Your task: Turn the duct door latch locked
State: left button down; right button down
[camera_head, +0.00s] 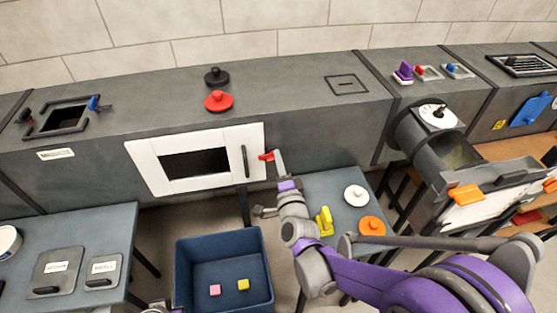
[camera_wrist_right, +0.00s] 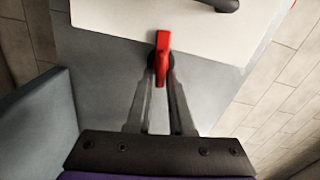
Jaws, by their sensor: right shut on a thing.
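The white duct door (camera_head: 140,173) with a dark window and a black vertical handle (camera_head: 245,161) lies flat against the grey duct front. The red latch (camera_head: 265,156) is at the door's right edge. In the right wrist view the red latch (camera_wrist_right: 162,55) reaches up over the edge of the white door (camera_wrist_right: 110,18). My right gripper (camera_head: 275,157) is at the latch, and in the wrist view its fingertips (camera_wrist_right: 161,68) are closed on both sides of the latch's lower part. My left gripper cannot be made out.
A blue bin (camera_head: 222,249) with a pink and a yellow block stands below the door. A grey table (camera_head: 340,183) with white, orange and yellow pieces is under my right arm. Black and red knobs (camera_head: 218,101) stand on the duct top.

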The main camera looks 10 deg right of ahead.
jog(key=shift+f+m, duration=0.15)
jog(key=shift+m, duration=0.65)
jog(key=c, duration=0.9)
grip_release()
jog(key=s, duration=1.1)
jog(key=shift+w, duration=0.1)
